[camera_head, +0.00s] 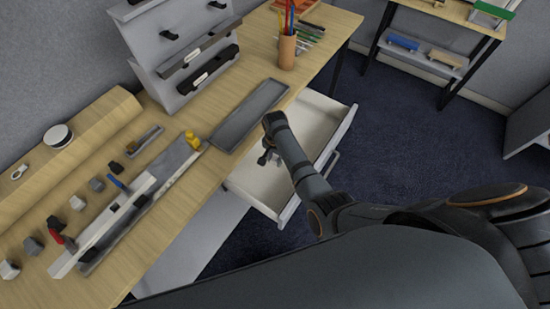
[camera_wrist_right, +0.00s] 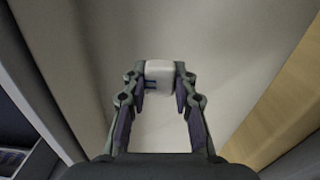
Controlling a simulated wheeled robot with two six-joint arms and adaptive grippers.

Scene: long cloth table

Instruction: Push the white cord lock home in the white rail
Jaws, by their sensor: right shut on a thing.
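My right gripper (camera_wrist_right: 159,92) is shut on a small white block, the white cord lock (camera_wrist_right: 159,71), held between its fingertips in the right wrist view. In the head view my right gripper (camera_head: 268,157) hangs over the open drawer, and the cord lock cannot be made out there. The white rail (camera_head: 110,219) lies on the table at the left, well apart from the gripper, with a black piece and a blue piece along it. My left gripper is not in view.
The open white drawer (camera_head: 263,187) juts out below the table's front edge. A grey tray (camera_head: 250,115) lies near that edge. Several small grey and white parts, a red-handled tool (camera_head: 66,241) and a yellow piece (camera_head: 192,140) surround the rail. A pencil cup (camera_head: 287,52) stands behind.

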